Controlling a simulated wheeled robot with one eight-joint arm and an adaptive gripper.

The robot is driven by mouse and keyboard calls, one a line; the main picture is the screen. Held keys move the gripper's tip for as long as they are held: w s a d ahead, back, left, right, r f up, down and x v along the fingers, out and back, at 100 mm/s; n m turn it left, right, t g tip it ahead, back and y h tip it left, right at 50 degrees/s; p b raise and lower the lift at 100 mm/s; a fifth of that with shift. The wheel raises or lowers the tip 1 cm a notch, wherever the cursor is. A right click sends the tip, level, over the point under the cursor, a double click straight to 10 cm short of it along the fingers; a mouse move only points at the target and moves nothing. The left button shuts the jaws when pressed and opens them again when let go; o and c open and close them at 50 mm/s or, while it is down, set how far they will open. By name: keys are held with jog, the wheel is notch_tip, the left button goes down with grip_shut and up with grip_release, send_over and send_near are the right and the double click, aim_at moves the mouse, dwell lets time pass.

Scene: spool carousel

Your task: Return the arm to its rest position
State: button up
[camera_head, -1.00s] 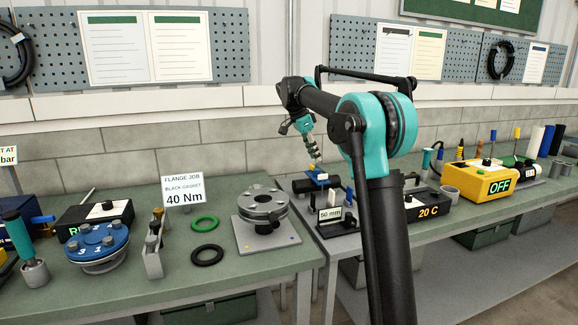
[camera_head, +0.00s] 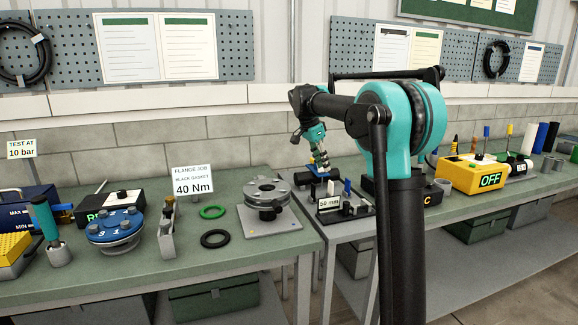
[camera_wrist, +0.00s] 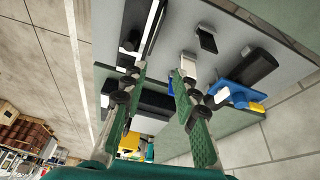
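My gripper (camera_head: 320,166) hangs from my arm over the grey fixture plate (camera_head: 345,218) at the left end of the right bench. In the wrist view my gripper (camera_wrist: 155,85) shows two green-padded fingers standing apart with nothing between them. Beyond the fingertips lie a white block (camera_wrist: 189,62) and a blue clamp-like part (camera_wrist: 236,92) with a yellow tip. In the head view the gripper looks close above this blue part, but I cannot tell whether they touch. My arm is bent forward and down, not folded in.
On the left bench are a round metal flange (camera_head: 267,192), a green ring (camera_head: 212,212), a black ring (camera_head: 215,239) and a blue disc (camera_head: 113,230). A yellow "OFF" box (camera_head: 470,175) stands to the right.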

jog(key=s+d+f+n+t+y, duration=0.1)
jog(key=s+f+n, duration=0.3)
jog(key=s+f, duration=0.5)
jog(key=s+d+f+n+y, duration=0.1)
jog(key=s+d+f+n, duration=0.2)
jog(key=s+f, duration=0.6)
jog(key=s+d+f+n+t+y, duration=0.1)
jog(key=s+d+f+n, duration=0.2)
jog(key=s+f, duration=0.7)
jog(key=s+n, duration=0.2)
jog(key=s, duration=0.7)
jog(key=shift+s+n+t+y, duration=0.3)
jog(key=shift+n, duration=0.1)
jog(key=shift+d+r, duration=0.1)
